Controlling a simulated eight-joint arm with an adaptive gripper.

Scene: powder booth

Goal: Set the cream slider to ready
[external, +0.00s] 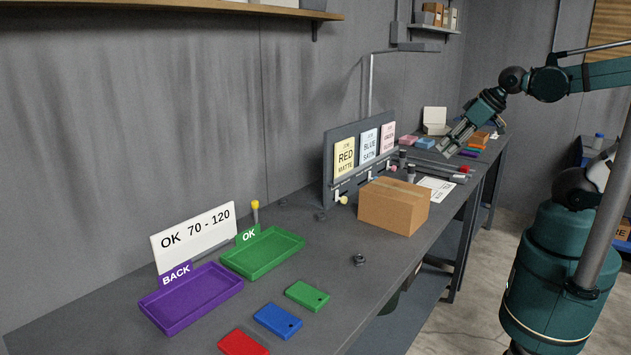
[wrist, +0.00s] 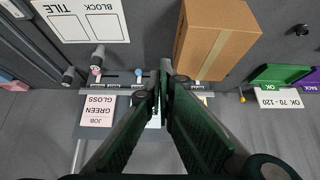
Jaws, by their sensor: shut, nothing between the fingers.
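The cream slider (external: 344,200) has a round cream knob at the left end of a grey board (external: 328,165), below the yellow RED MATTE card (external: 345,157). I see no readable "ready" mark. In the wrist view, a blue knob (wrist: 138,72) and a pink knob (wrist: 96,70) show on the board's rail; my fingers and the box hide the cream knob. My gripper (external: 446,149) is shut and empty, over the far part of the bench, well apart from the cream slider. In the wrist view my gripper (wrist: 162,72) overlaps the board's middle.
A cardboard box (external: 394,205) stands just in front of the board, close to the cream slider. A green tray (external: 263,252), a purple tray (external: 191,297) and coloured plates (external: 277,321) lie on the near bench. A white sheet (external: 437,189) lies beyond the box.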

